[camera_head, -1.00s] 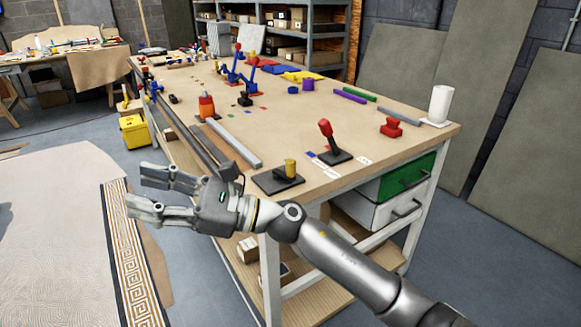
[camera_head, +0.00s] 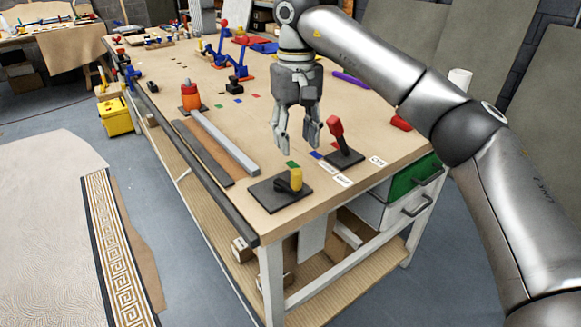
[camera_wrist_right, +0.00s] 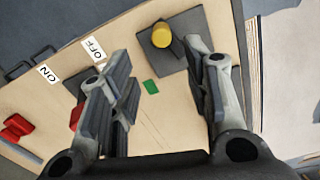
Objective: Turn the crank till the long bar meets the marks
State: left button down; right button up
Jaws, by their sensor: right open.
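The crank (camera_head: 284,186), a dark arm with an upright yellow knob (camera_head: 296,179), sits on a black plate at the near corner of the bench. It also shows in the right wrist view, its yellow knob (camera_wrist_right: 162,36) beyond my fingertips. A long grey bar (camera_head: 225,143) lies on the bench left of the crank. Small coloured marks, such as a green one (camera_head: 292,164) and a red one (camera_head: 255,96), lie flat on the top. My right gripper (camera_head: 297,142) points down above the bench, open and empty, behind the crank and apart from it. My left gripper is not in view.
A red-handled lever (camera_head: 338,135) on a black base stands close right of my gripper, with ON and OFF labels (camera_head: 377,161) beside it. An orange-and-black object (camera_head: 191,96) stands at the bar's far end. Blue linkages (camera_head: 225,45) stand farther back.

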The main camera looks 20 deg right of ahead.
aim_at(297, 171)
jog(key=shift+s+f, duration=0.8)
jog(key=shift+f, duration=0.35)
notch_tip(297, 171, down, 3)
jog(key=shift+w+f, duration=0.15)
jog(key=shift+f, duration=0.05)
notch_tip(297, 171, down, 3)
jog(key=shift+w+r, duration=0.1)
jog(key=shift+w, duration=0.05)
jog(key=shift+f, duration=0.7)
jog(key=shift+c, duration=1.4)
jog(key=shift+a, duration=0.1)
jog(key=c, duration=0.5)
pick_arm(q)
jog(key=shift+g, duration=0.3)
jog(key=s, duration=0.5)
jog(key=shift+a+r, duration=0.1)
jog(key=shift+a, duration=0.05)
pick_arm(e)
grip_shut()
